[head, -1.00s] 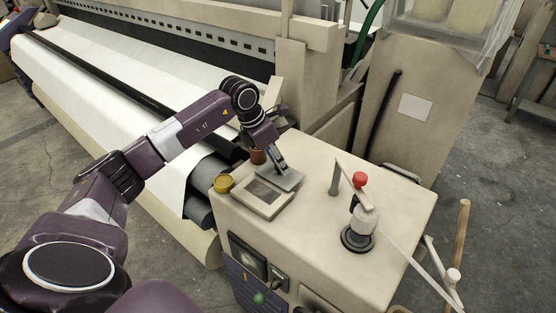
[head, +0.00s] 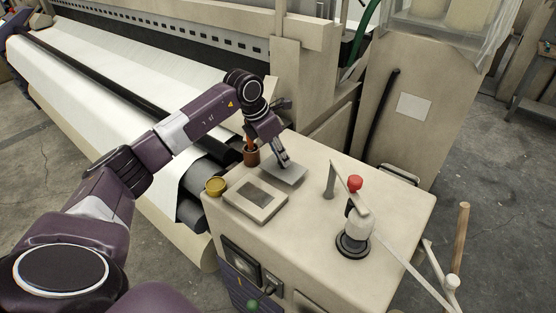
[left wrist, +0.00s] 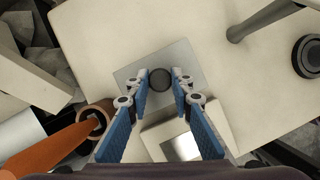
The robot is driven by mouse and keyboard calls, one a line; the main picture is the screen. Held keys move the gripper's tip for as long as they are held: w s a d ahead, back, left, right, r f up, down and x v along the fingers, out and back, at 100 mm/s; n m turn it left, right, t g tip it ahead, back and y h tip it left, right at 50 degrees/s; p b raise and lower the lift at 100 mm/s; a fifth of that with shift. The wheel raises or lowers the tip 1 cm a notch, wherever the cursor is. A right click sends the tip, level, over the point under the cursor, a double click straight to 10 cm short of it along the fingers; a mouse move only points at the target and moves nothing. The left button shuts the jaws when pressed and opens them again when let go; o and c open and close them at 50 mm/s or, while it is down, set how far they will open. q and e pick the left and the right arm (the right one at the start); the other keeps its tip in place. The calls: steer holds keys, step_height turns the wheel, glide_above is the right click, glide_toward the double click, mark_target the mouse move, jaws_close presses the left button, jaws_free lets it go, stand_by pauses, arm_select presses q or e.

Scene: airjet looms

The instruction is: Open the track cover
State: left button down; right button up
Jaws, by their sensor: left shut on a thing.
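The track cover is a thin grey plate (head: 292,177) lying on the beige machine top, beside the far right side of a raised beige frame (head: 239,203) with a dark opening (head: 258,194). My left gripper (head: 284,163) reaches down onto the plate. In the left wrist view, a round dark knob (left wrist: 160,80) stands on the plate (left wrist: 178,55), and my left gripper (left wrist: 160,76) is shut on it. The frame (left wrist: 215,122) shows below, partly hidden by the fingers. My right gripper is not in view.
A brown cup (head: 251,157) with an orange handle stands close to my left gripper. A white lever post with a red knob (head: 355,183) stands to the right. The surface between is clear.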

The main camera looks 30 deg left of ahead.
arm_select(q)
steer(key=c, duration=1.9)
jaws_free()
steer(key=shift+s, duration=0.3)
steer(key=shift+c, duration=0.2)
steer(key=shift+o, duration=1.3)
steer(key=shift+s+a+r, duration=0.1)
steer(key=shift+s, duration=0.05)
steer(key=shift+w, duration=0.2)
steer(key=v, duration=1.2)
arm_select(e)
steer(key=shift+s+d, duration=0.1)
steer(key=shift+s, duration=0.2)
arm_select(q)
steer(key=shift+s, duration=0.1)
